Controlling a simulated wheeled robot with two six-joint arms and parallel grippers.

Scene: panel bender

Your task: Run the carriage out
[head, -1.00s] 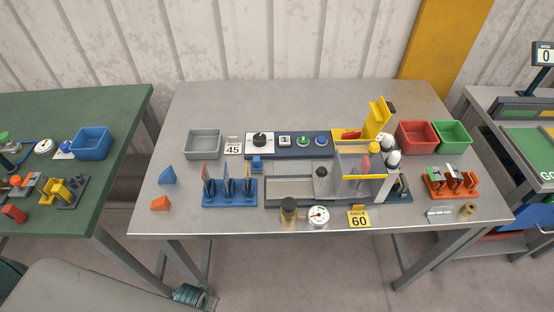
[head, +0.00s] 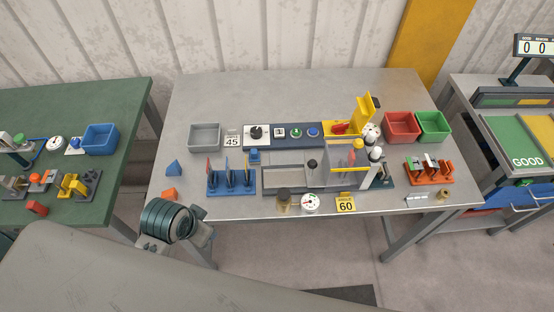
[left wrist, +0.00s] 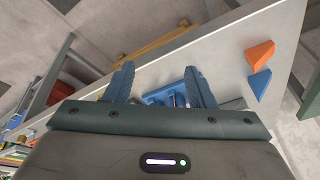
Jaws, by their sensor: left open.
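The panel bender stands mid-table in the head view. Its grey bed (head: 283,190) runs left from a clear guard (head: 339,175) and a yellow bracket (head: 361,118). A black ball knob (head: 312,164) stands upright by the bed's right part and appears to belong to the carriage. My left gripper (head: 207,228) is at the table's front left edge, well left of the knob and touching nothing visible. In the left wrist view its two blue fingers (left wrist: 161,88) are apart and empty. The blue rack (left wrist: 162,94) shows beyond them. My right gripper is out of view.
The blue rack with upright panels (head: 230,186) stands left of the bed. A control strip (head: 285,135) lies behind it. A brass cylinder (head: 284,200), a dial gauge (head: 309,203) and a yellow 60 sign (head: 345,204) line the front. An orange block (head: 169,195) lies near my left arm.

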